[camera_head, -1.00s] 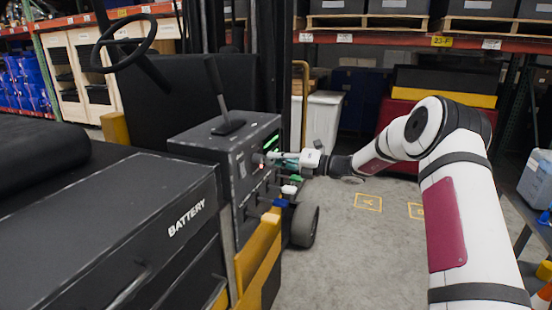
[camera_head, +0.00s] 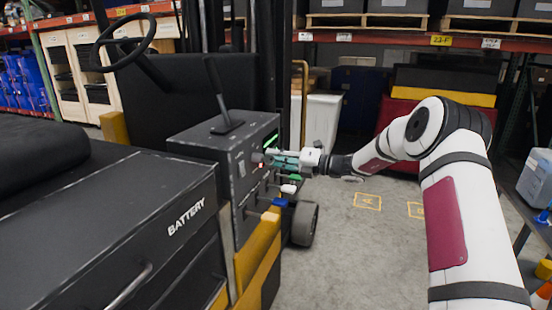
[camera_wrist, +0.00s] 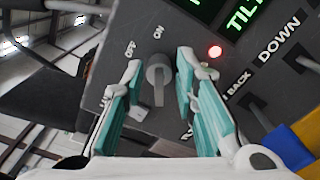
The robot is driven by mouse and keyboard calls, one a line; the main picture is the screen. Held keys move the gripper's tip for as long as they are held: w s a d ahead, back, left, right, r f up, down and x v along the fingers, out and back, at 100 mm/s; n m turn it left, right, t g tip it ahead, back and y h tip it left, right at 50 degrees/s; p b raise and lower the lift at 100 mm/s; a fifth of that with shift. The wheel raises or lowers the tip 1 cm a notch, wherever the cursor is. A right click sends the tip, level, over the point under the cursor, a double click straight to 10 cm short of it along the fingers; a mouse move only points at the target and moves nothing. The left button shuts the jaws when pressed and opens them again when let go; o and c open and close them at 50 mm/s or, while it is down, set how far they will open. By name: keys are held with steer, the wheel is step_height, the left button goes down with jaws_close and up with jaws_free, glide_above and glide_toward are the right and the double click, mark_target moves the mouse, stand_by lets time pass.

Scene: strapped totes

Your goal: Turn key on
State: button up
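The grey key (camera_wrist: 158,76) sits in a round switch on the dark control panel (camera_wrist: 85,50), below the printed words OFF and ON. Its grip runs roughly upright in the wrist view; I cannot tell for sure which word it points at. My gripper (camera_wrist: 158,66) is open, with one teal-padded finger on each side of the key. Gaps show between the key and both fingers. In the head view, my gripper (camera_head: 284,160) is at the side of the vehicle's console (camera_head: 238,165), and its fingers make the key hard to see.
A lit red lamp (camera_wrist: 215,52) and a green display (camera_wrist: 240,15) are right of the key. Coloured levers (camera_head: 285,189) stick out below my gripper. A yellow post (camera_head: 262,250) stands beside the battery box (camera_head: 150,220). Floor (camera_head: 370,250) to the right is clear.

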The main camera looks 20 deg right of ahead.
steer(key=v, duration=1.2)
stand_by(0.3)
